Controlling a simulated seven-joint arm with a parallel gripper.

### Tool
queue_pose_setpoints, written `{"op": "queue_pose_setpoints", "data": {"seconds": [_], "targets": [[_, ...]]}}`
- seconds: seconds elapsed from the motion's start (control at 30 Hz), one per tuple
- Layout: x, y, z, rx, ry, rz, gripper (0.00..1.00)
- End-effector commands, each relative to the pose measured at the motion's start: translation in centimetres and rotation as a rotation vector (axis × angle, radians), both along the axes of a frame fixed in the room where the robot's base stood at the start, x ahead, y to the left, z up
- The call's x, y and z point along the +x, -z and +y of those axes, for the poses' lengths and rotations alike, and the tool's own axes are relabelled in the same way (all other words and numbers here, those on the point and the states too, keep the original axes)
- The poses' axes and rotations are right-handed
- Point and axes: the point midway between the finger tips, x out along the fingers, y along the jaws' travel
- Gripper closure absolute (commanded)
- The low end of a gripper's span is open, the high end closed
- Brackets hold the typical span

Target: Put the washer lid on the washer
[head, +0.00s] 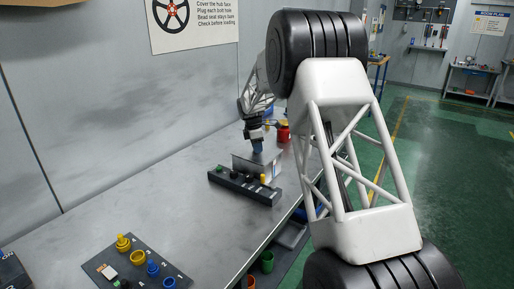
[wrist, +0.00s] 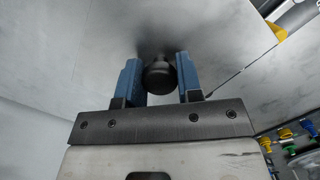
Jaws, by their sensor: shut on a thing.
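My gripper (head: 257,148) reaches down at the far part of the bench, over a silver metal box that looks like the washer (head: 243,165). In the wrist view, the blue fingers (wrist: 161,80) are shut on a dark round knob (wrist: 159,76). The knob appears to belong to the washer lid, a broad grey metal plate (wrist: 225,50) that fills much of that view. In the head view the lid and box blend together. I cannot tell whether the lid rests on the washer or is held just above it.
A dark rack (head: 240,186) with small pegs stands just in front of the box. A red mug (head: 283,133) is behind it. A dark board (head: 140,265) with yellow and blue plugs lies at the near end. The bench (head: 165,200) between is clear.

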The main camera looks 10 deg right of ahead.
Motion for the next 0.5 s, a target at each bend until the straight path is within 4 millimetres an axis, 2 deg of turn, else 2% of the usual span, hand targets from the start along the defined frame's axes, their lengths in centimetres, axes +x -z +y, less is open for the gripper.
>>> {"op": "queue_pose_setpoints", "data": {"seconds": [0.47, 0.5], "targets": [[0.04, 0.50, -0.01, 0.000, 0.000, -0.002, 0.99], [0.03, 0.53, 0.00, 0.000, 0.000, -0.002, 0.62]]}}
